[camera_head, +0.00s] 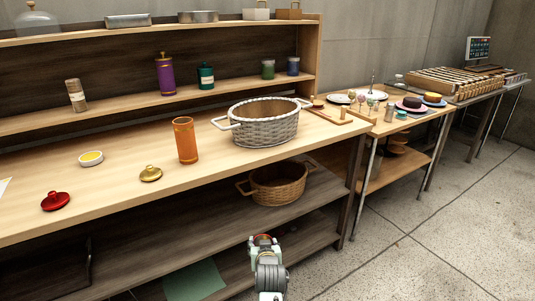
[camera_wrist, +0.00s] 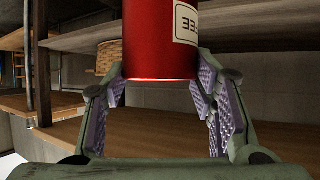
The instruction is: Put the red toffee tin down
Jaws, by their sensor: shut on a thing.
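The red toffee tin (camera_wrist: 150,42) fills the upper middle of the wrist view, with a pale printed label on its right side. My gripper (camera_wrist: 162,82) has its two padded fingers on either side of the tin, shut on it. The tin's upper part in that view runs out of frame. In the head view my gripper (camera_head: 264,241) is low at the bottom centre, in front of the lower shelf, and the tin is mostly hidden there. A red lid with a knob (camera_head: 55,201) lies on the counter at the left.
The wooden counter (camera_head: 110,205) holds a gold lid (camera_head: 150,173), a yellow-filled bowl (camera_head: 91,158), an orange cylinder (camera_head: 185,140) and a white basket (camera_head: 264,124). A brown basket (camera_head: 278,184) and green sheet (camera_head: 195,281) are below.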

